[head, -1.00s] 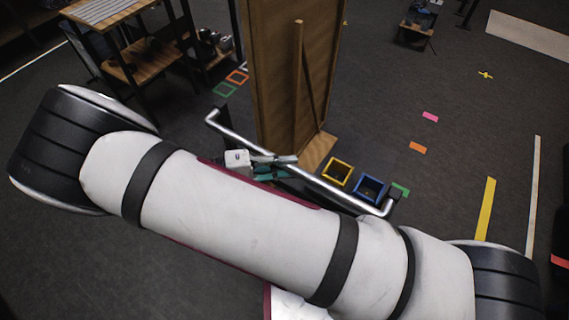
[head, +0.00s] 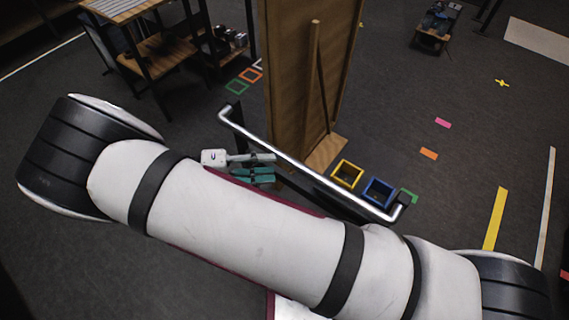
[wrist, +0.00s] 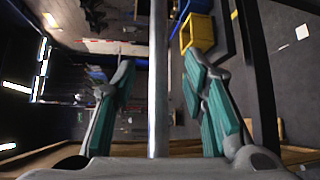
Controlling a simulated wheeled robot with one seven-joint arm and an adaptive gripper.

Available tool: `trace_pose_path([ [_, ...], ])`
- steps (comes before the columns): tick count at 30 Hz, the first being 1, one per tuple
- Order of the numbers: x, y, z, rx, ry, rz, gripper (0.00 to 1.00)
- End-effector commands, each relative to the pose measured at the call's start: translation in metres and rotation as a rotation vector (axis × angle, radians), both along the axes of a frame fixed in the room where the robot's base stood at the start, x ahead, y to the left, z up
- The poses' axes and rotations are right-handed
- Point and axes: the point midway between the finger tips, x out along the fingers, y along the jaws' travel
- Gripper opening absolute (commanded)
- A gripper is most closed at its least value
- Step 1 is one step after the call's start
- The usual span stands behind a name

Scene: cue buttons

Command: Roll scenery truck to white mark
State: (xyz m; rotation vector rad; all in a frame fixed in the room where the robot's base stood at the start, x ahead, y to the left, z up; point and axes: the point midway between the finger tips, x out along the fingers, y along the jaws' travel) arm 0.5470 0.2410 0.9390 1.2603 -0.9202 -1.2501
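The scenery truck shows as a tall brown wooden flat (head: 290,70) with a brace behind it, on a low base (head: 326,152). A silver push bar (head: 300,170) runs along its near side. My gripper (head: 273,166), with teal pads, is open at the bar's left part. In the wrist view the bar (wrist: 158,110) runs between the spread fingers, and I see no finger closed on it. How deep it sits there I cannot tell. A pale strip (head: 546,205) and a wide whitish strip (head: 540,45) lie at right; which is the white mark is unclear.
Yellow (head: 347,173) and blue (head: 378,192) bins sit beside the bar. A shelf table (head: 150,60) stands at back left. Yellow tape (head: 495,218), orange tape (head: 429,153) and pink tape (head: 443,122) mark the floor at right, which looks clear.

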Motion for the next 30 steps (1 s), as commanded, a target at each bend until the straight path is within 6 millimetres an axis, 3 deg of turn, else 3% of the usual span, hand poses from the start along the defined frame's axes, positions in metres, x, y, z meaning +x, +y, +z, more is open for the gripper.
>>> trace_pose_path([
  [3,-0.003,0.022,0.002,0.002,0.001,0.001,0.40],
  [10,-0.007,0.045,0.005,0.001,0.001,0.000,0.40],
  [30,-0.006,0.047,0.008,0.008,0.005,-0.006,0.40],
])
